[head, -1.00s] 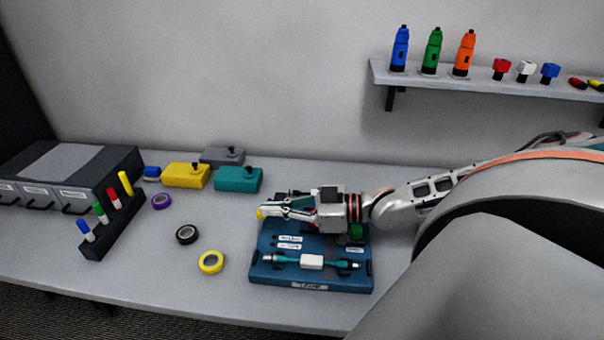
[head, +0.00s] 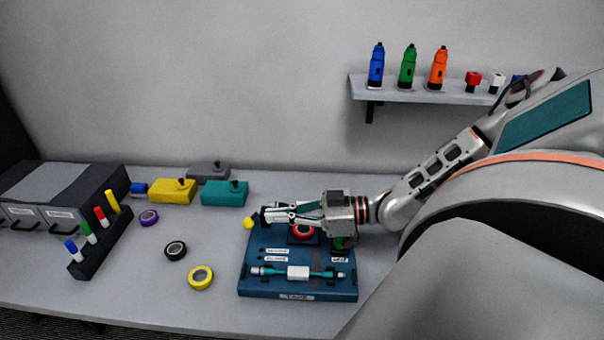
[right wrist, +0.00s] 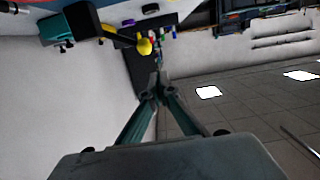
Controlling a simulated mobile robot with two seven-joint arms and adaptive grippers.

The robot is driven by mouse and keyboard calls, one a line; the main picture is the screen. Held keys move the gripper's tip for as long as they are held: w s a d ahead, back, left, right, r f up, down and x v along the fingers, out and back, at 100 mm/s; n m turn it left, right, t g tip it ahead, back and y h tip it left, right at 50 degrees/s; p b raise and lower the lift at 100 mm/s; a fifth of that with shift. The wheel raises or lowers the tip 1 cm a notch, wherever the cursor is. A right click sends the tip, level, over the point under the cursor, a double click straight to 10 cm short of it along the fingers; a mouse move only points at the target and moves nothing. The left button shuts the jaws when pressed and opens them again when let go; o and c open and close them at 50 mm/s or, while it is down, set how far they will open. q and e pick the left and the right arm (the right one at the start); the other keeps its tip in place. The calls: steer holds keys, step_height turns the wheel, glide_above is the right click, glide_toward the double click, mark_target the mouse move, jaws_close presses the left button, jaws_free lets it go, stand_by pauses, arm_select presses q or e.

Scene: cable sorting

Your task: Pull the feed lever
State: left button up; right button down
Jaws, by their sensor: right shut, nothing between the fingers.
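The feed lever shows as a yellow knob (head: 249,223) at the back left corner of the blue board (head: 247,281). In the right wrist view the yellow knob (right wrist: 144,46) sits on the end of a dark arm, beyond the fingertips. My right gripper (head: 264,216) is shut and empty. It lies level over the back of the board, its tips pointing left, close beside the knob. I cannot tell from the head view whether they touch; the right wrist view (right wrist: 157,88) shows a gap. My left gripper is out of view.
The board carries a teal cable with a white block (head: 298,272) and a red round part (head: 303,231) partly under my gripper. Tape rolls (head: 201,277), a marker rack (head: 104,240) and yellow (head: 173,191) and teal (head: 224,193) boxes stand left. The front left table is clear.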

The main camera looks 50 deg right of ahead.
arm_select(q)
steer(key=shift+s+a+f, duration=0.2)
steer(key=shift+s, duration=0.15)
arm_select(e)
steer(key=shift+v, duration=2.8)
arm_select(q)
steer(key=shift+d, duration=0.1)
